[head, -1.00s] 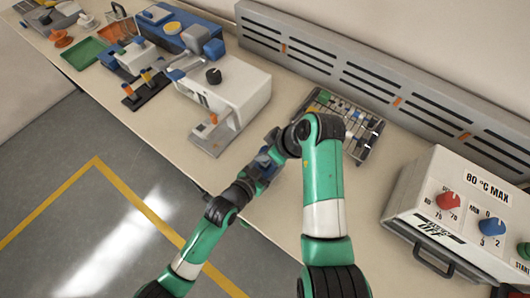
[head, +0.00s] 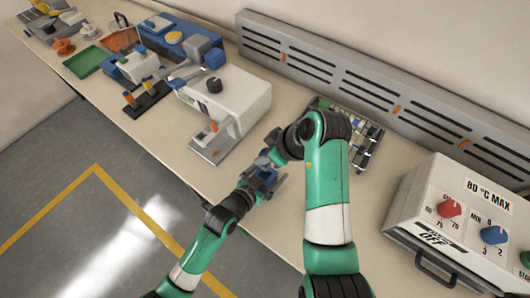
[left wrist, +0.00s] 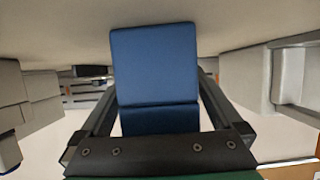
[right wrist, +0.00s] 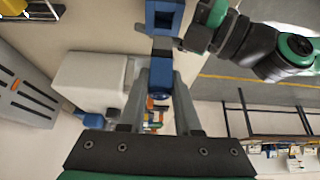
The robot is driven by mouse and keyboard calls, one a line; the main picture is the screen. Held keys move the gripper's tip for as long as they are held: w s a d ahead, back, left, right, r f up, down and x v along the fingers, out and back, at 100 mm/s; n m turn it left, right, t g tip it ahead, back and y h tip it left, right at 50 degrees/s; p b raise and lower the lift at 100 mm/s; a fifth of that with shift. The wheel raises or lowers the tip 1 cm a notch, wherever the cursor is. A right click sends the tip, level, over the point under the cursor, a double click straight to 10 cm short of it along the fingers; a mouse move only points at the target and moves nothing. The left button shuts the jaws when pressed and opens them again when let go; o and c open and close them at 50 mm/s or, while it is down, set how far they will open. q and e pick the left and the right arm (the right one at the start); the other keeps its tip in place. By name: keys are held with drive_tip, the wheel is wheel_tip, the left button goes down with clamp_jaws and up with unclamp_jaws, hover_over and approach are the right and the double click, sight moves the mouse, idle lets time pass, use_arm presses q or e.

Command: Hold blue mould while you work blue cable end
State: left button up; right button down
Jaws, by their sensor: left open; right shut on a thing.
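The blue mould (left wrist: 153,65) is a blue block filling the space between the fingers of my open left gripper (left wrist: 158,100) in the left wrist view. In the head view the mould (head: 265,178) is small and partly hidden, held over the bench's front edge. In the right wrist view the mould (right wrist: 163,14) shows as a blue frame at the top, just beyond the fingertips. My right gripper (right wrist: 161,55) is shut on a narrow blue piece (right wrist: 160,76), which looks like the blue cable end. Its contact with the mould is unclear.
A white press-like machine (head: 240,95) stands just behind the grippers on the bench. A rack of small parts (head: 365,135) lies behind my right arm. A white control box (head: 470,215) with knobs stands at the right. The bench front between them is clear.

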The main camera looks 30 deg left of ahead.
use_arm(q)
drive_tip(key=v, duration=1.2)
